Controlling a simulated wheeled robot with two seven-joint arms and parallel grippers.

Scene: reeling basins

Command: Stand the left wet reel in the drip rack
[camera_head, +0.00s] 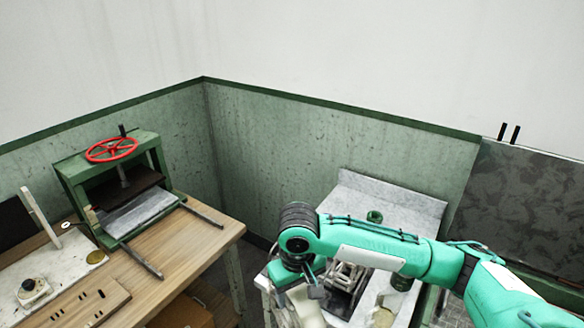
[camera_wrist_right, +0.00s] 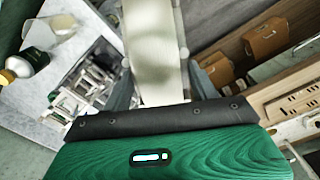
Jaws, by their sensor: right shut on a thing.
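My right gripper (camera_wrist_right: 160,88) is shut on a pale, smooth, broad piece (camera_wrist_right: 155,45) with small grey knobs along its sides, likely the wet reel. Its far end runs out of the top of the wrist view. In the head view the held piece (camera_head: 307,306) shows as a pale shape below my right gripper (camera_head: 312,290), partly cut off by the lower edge. In the head view my arm partly hides this frame (camera_head: 347,275). My left gripper is out of view.
A grey stone counter (camera_head: 395,205) holds green jars (camera_head: 375,216). A wooden bench (camera_head: 180,250) at left carries a green press with a red wheel (camera_head: 111,149). Brown boxes (camera_wrist_right: 265,37) and a slotted wooden board (camera_wrist_right: 295,104) lie at right in the wrist view.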

